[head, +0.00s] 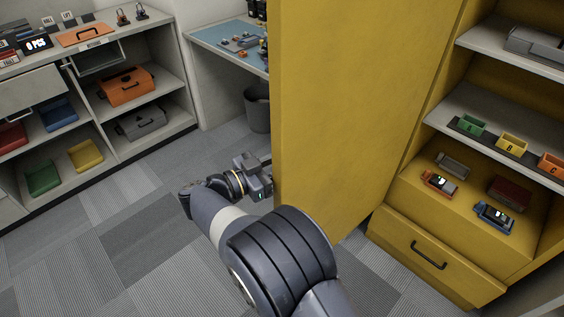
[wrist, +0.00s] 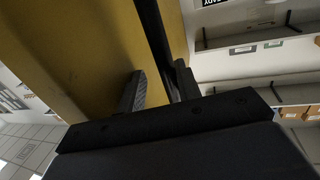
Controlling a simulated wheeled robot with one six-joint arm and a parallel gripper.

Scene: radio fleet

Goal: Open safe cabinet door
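The yellow safe cabinet (head: 392,220) stands at the right, with its inside shelves in view. Its door (head: 345,100) stands swung wide open toward me, its flat panel filling the middle of the head view. My gripper (head: 262,172) is at the door's left edge, low down. In the wrist view, the fingers (wrist: 158,88) are apart beside the yellow door (wrist: 90,50). A dark bar (wrist: 154,28), seemingly the door handle, runs between them, close to the right finger. A gap shows between the bar and the left finger. The handle is hidden in the head view.
Inside the cabinet are small colored bins (head: 510,143), several radios (head: 494,215) and a drawer (head: 430,255). A grey shelf unit (head: 150,75) with trays stands at the left. A blue-topped desk (head: 215,38) and a bin (head: 257,108) are behind the door. The carpet (head: 120,220) at left is clear.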

